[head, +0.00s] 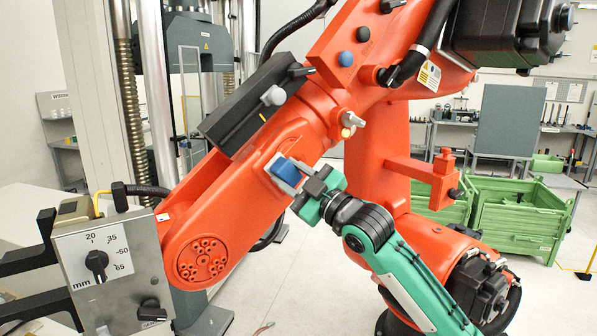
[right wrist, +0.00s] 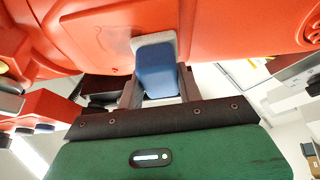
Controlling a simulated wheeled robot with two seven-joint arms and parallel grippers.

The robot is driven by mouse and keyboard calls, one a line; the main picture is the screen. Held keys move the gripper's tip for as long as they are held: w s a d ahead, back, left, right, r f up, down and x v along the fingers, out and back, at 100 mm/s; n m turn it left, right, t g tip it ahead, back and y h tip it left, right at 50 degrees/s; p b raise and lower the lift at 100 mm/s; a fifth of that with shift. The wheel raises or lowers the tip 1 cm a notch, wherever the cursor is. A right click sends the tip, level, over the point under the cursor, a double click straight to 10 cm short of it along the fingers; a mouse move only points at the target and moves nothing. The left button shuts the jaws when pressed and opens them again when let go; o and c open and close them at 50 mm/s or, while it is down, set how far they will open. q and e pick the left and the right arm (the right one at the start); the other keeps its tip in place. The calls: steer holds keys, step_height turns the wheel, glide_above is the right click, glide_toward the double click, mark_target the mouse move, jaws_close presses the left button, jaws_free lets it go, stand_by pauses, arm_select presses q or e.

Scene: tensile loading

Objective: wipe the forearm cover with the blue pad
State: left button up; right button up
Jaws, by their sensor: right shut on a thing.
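The forearm cover (head: 262,180) is an orange casing on the large orange robot arm, sloping from lower left to upper right. It also fills the top of the right wrist view (right wrist: 75,35). My right gripper (head: 296,176), on the green arm, is shut on the blue pad (head: 285,171). In the right wrist view the pad (right wrist: 157,72) is a blue block between the dark fingers, with a pale grey layer at its far end. That end lies at the orange surface and seems to touch it. My left gripper is not in view.
A grey control box (head: 105,265) with a dial stands at lower left. A black box (head: 255,105) and knobs sit along the orange arm above the pad. Green crates (head: 520,218) stand on the floor at right. Pale floor is open below my green arm.

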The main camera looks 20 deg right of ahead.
steer(key=shift+s, duration=0.1)
steer(key=shift+s+d, duration=0.3)
steer(key=shift+s, duration=0.65)
steer(key=shift+s+d, duration=0.3)
steer(key=shift+s, duration=0.65)
steer(key=shift+s+d, duration=0.3)
steer(key=shift+s, duration=0.65)
steer(key=s, duration=0.2)
steer(key=shift+s+d, duration=0.4)
steer(key=shift+w, duration=0.1)
steer(key=w, duration=0.2)
steer(key=w+a+p, duration=0.1)
steer(key=w, duration=0.1)
steer(key=shift+w+a+r, duration=0.1)
steer(key=shift+w+a, duration=0.1)
steer(key=shift+w, duration=0.2)
steer(key=shift+w+a+p, duration=0.25)
steer(key=shift+w+p, duration=0.05)
steer(key=shift+w, duration=0.65)
steer(key=shift+w+a+p, duration=0.25)
steer(key=shift+w+p, duration=0.05)
steer(key=shift+w, duration=0.65)
